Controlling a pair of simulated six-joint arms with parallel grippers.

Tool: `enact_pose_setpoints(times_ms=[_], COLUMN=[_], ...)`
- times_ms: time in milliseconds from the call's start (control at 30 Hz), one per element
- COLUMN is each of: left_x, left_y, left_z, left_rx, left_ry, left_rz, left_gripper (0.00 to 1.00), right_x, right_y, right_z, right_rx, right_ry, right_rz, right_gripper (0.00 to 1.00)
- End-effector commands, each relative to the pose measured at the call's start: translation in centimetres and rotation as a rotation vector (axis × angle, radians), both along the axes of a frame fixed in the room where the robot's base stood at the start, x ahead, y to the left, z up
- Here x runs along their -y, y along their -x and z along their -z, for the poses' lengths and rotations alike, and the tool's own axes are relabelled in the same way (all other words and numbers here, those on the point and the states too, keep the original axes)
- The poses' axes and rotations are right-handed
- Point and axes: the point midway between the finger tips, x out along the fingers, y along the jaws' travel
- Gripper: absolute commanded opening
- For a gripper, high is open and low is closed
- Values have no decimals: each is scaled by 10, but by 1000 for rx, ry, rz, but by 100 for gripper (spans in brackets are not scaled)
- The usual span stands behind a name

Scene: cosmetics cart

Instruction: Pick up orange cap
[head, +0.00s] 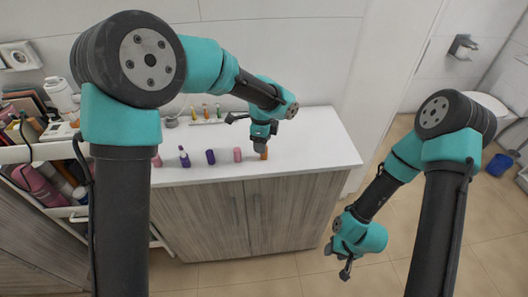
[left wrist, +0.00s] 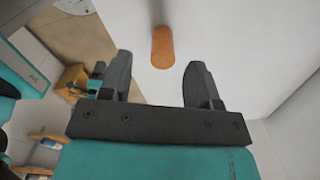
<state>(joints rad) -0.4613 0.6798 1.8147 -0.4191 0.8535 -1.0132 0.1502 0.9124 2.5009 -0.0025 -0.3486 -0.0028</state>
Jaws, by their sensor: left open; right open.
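The orange cap (head: 264,154) stands near the front edge of the white counter (head: 320,148) in the head view, at the right end of a row of small items. My left gripper (head: 262,144) is right above and beside it and partly hides it. In the left wrist view the orange cap (left wrist: 162,47) shows just beyond the two open fingertips (left wrist: 158,72), roughly midway between their lines and apart from both. My right gripper (head: 345,270) hangs over the floor to the right of the counter, away from the cap, open and empty.
Left of the cap stand a pink item (head: 237,154), a dark purple item (head: 210,156) and a purple bottle (head: 184,157). Several small bottles (head: 205,111) stand at the back. A loaded cart (head: 45,150) is at the left. The counter's right side is clear.

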Motion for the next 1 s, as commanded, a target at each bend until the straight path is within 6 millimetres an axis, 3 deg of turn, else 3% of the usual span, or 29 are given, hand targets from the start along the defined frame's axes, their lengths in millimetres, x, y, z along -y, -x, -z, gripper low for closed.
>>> enact_pose_setpoints(times_ms=[367,733,1000], left_x=[0,-1,0], left_y=[0,-4,-4], left_z=[3,47,53], left_rx=[0,-2,1], left_ry=[0,-1,0], left_rz=[0,1,0], left_gripper=[56,56,56], right_x=[0,0,0], right_y=[0,0,0], right_z=[0,0,0], right_rx=[0,0,0], right_ry=[0,0,0], right_rz=[0,0,0], right_gripper=[43,43,43])
